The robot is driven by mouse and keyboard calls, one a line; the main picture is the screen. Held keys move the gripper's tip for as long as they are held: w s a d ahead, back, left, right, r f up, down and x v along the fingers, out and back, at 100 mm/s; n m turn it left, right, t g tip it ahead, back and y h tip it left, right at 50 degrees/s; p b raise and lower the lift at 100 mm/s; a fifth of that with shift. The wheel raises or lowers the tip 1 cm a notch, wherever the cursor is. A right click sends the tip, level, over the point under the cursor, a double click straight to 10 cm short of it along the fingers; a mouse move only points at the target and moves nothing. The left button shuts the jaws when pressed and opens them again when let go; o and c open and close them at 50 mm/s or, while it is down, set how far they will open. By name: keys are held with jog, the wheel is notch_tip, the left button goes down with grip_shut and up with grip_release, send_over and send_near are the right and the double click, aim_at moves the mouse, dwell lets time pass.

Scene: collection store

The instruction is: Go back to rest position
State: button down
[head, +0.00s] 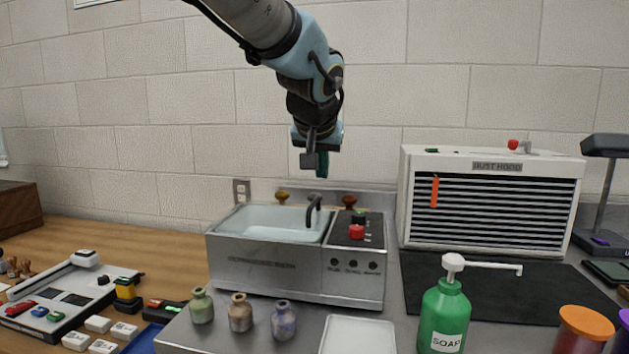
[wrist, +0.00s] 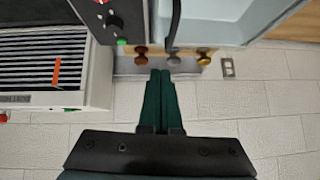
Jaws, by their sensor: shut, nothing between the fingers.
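My gripper (head: 320,165) hangs from my arm in front of the block wall, above the ultrasonic bath in the head view. In the wrist view my gripper (wrist: 160,76) shows its two dark green fingers side by side and pressed together, with nothing between them. The ultrasonic bath (head: 290,275) is a grey metal box with a pale basin, a curved black spout and a control panel with a red knob. Its basin also shows at the top right of the wrist view (wrist: 215,20). My gripper is apart from everything around it.
A white dust hood (head: 490,165) stands at the right. A green soap bottle (head: 444,310), an orange-lidded jar (head: 583,325) and three small bottles (head: 240,312) stand in front. A grey tray with devices (head: 60,295) lies left. The wall (head: 160,100) is close behind my gripper.

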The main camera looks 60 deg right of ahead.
jog(key=b+v, duration=0.1)
jog(key=v, duration=0.7)
jog(key=shift+s+b, duration=0.2)
jog(key=shift+b, duration=0.2)
